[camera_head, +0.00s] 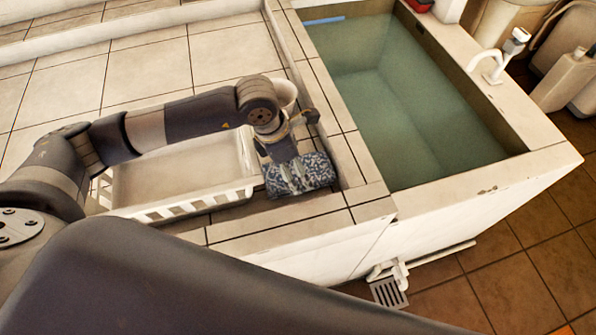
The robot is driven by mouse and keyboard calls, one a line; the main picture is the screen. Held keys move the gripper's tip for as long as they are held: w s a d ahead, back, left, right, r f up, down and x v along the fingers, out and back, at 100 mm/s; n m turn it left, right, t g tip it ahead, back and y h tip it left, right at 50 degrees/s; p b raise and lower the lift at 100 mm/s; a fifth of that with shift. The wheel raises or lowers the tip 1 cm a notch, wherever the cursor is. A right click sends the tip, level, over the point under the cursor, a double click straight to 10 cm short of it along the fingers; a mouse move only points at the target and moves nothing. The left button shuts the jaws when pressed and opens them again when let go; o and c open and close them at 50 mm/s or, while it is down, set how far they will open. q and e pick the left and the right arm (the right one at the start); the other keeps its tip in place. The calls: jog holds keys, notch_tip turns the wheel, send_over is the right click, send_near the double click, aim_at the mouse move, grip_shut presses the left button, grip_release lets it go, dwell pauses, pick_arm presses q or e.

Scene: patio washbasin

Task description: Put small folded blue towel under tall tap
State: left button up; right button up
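The small folded blue towel (300,174), with a pale mottled pattern, is just right of the white basket, beside the raised tiled ledge. My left gripper (281,150) points down onto its upper left side and touches or overlaps it. Its fingertips are hidden, so I cannot tell whether they are closed on the cloth or whether the towel is lifted. A white tap (500,58) with a raised spout stands on the basin's right rim. A second, low tap (393,270) is at the outer wall's foot. My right gripper is not in view.
The white basket (180,208) lies under my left arm. A white cup-like vessel (284,93) stands behind my gripper. The water-filled basin (400,100) is to the right. A floor drain (388,292) lies below the low tap. Pale jugs (566,80) stand at far right.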

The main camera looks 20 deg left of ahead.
pick_arm(q)
jog(key=shift+x, duration=0.85)
jog(key=c, duration=1.3)
jog(key=shift+c, duration=0.6)
jog(key=shift+r, duration=0.1)
